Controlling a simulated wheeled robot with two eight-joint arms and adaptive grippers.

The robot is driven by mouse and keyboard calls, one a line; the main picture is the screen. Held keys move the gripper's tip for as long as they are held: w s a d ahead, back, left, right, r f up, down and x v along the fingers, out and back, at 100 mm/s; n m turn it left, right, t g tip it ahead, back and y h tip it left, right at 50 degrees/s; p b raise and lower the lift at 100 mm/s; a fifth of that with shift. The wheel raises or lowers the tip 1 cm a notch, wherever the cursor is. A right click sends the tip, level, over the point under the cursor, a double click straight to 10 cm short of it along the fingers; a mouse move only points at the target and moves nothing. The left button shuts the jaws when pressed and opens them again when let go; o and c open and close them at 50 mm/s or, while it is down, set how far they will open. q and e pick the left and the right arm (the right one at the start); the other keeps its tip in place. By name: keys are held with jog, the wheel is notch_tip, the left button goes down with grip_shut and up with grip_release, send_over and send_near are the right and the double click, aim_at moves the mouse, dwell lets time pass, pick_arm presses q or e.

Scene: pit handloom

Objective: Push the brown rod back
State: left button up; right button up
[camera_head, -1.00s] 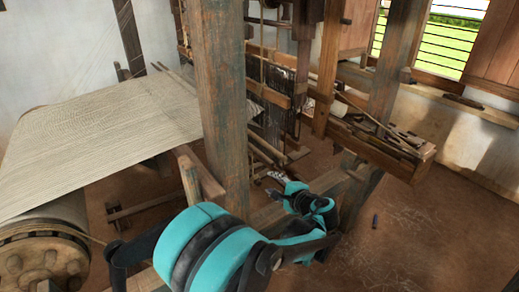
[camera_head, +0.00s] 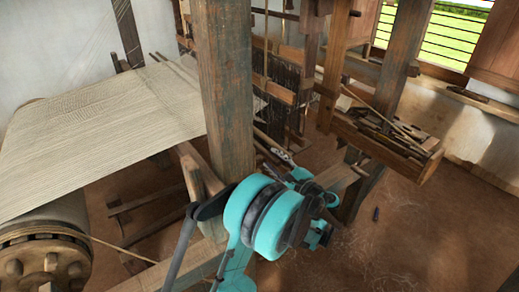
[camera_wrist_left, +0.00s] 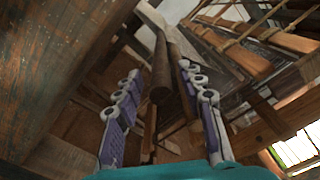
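The brown rod (camera_wrist_left: 161,78) shows in the left wrist view as a round wooden bar with a blunt near end. It lies between the two fingers of my left gripper (camera_wrist_left: 159,68), with visible gaps on both sides. The fingers are apart, and I see no clear contact. In the head view, my left gripper (camera_head: 281,156) is just right of the thick post, by the near ends of the loom's rods (camera_head: 267,139). Which of these is the brown rod is hard to tell there. My right gripper is not in view.
A thick wooden post (camera_head: 223,95) stands close left of my gripper. Woven cloth (camera_head: 105,125) stretches over the loom to the left. A wooden trough with sticks (camera_head: 395,140) is at the right. The floor (camera_head: 410,230) at the lower right is mostly clear.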

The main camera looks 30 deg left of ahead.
aim_at(263, 151)
pick_arm(q)
jog(key=b+x, duration=0.1)
jog(key=x, duration=0.5)
jog(key=shift+w+a+r, duration=0.1)
jog(key=shift+a, duration=0.2)
